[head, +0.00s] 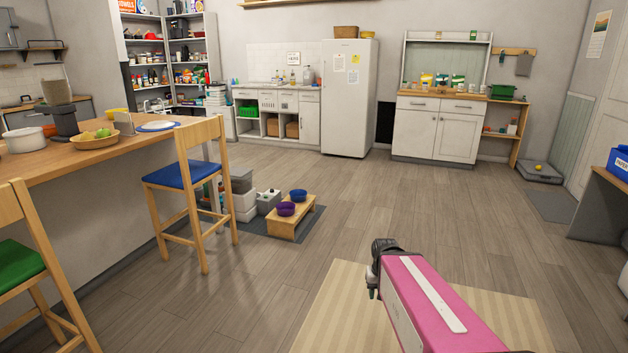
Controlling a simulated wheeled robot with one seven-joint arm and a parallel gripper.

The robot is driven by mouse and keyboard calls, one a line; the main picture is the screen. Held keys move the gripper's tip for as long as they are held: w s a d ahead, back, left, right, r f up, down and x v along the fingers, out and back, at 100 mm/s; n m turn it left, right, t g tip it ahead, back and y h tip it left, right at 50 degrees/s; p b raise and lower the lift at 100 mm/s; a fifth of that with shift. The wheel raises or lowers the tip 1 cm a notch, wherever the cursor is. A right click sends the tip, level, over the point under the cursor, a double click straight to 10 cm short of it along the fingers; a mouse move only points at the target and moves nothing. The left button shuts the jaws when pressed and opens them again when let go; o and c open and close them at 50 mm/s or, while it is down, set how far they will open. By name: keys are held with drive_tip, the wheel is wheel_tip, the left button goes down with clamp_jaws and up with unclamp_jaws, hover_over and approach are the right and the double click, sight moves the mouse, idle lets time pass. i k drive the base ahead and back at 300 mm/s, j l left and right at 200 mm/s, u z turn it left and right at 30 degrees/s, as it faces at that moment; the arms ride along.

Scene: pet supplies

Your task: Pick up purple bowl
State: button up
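A small purple bowl (286,209) sits on a low wooden stand (290,224), at its nearer left part. A blue bowl (298,195) stands just behind it on the same stand. The stand rests on a dark grey mat beyond the blue-seated chair. My pink arm reaches in from the lower right, and its dark end (380,268) is over the floor, well apart from the purple bowl and to its right. My gripper's fingers cannot be made out, so open or shut does not show.
A wooden chair with a blue seat (182,172) stands left of the stand, beside the counter (45,165). A striped rug (335,310) lies under my arm. The wooden floor (400,200) right of the stand is clear.

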sight(284, 209)
drive_tip(key=i, duration=3.8)
drive_tip(key=i+l+u, duration=0.1)
drive_tip(key=i+u, duration=0.2)
drive_tip(key=i, duration=0.3)
